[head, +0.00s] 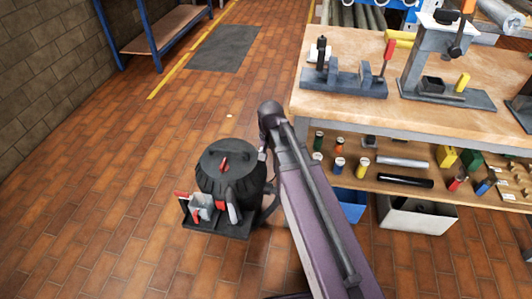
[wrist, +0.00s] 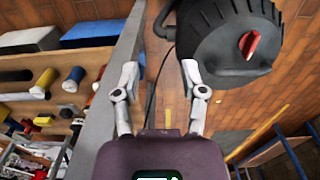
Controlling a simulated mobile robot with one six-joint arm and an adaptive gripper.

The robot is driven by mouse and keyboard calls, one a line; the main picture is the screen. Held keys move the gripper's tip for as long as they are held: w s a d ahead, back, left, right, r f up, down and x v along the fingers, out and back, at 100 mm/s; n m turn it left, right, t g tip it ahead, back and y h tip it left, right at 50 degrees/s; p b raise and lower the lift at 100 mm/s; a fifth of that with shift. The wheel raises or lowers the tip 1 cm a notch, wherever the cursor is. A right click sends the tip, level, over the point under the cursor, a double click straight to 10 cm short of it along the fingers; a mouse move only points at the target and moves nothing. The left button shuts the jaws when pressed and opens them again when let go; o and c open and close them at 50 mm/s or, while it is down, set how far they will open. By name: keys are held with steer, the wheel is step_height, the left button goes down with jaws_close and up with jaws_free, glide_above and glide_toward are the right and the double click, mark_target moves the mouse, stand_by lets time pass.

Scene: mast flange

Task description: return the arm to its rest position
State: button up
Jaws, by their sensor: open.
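My gripper (wrist: 160,72) is open and empty in the wrist view, its two pale fingers spread with floor between them. In the head view my arm reaches up from the bottom edge to a bend near the workbench's left front corner. My gripper cannot be made out there. The workbench (head: 465,70) has a wooden top and lies to the right of my arm.
A black ribbed drum (head: 213,182) with a red handle stands on the floor close left of my arm; it also shows in the wrist view (wrist: 222,45). The lower shelf (head: 400,170) holds several small parts. Brick floor (head: 100,210) is clear at left.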

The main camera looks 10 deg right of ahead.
stand_by(0.6)
steer(key=s+d+n, duration=0.4)
steer(key=s+d, duration=0.1)
steer(key=s, duration=0.4)
step_height(320, 180, up, 24)
steer(key=p, duration=2.3)
steer(key=shift+d+f+p, duration=0.15)
steer(key=shift+f+p, duration=0.05)
steer(key=shift+p, duration=0.15)
